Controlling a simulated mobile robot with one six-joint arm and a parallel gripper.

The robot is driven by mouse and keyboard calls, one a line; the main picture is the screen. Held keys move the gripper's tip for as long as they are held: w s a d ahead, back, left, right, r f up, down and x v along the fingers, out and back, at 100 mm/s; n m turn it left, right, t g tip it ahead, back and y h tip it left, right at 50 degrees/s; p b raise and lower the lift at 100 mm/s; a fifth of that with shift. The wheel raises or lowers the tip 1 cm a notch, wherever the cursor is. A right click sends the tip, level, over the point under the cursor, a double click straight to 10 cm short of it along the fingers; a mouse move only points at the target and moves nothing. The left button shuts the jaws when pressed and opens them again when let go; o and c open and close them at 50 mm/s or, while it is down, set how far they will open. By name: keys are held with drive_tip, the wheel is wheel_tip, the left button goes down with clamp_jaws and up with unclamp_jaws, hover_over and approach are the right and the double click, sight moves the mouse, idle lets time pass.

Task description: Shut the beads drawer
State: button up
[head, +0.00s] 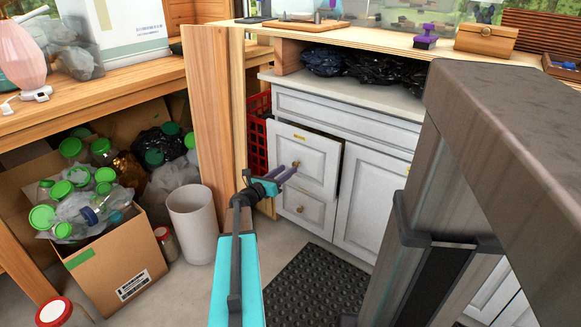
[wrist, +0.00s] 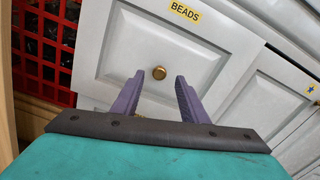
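The beads drawer (head: 318,162) is a white panelled front with a brass knob and a yellow label, in the upper left of the white cabinet. It stands out from the cabinet, with a dark gap along its right side. In the wrist view its label (wrist: 185,12) reads BEADS. My gripper (head: 281,174) is in front of the drawer with its purple fingers pointing at it. In the wrist view the fingers are apart and empty, and the brass knob (wrist: 159,73) shows between their tips. I cannot tell whether the fingertips touch the front.
A second drawer (head: 312,213) is below, and a white cabinet door (head: 368,205) is to the right. A red crate (head: 259,130) and a wooden post (head: 212,105) stand at the left. A white bin (head: 193,225) and a box of jars (head: 125,262) are on the floor. A black mat (head: 320,285) lies in front.

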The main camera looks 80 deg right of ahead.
drive_tip(key=shift+b+x, duration=0.35)
drive_tip(key=shift+x, duration=1.6)
clamp_jaws()
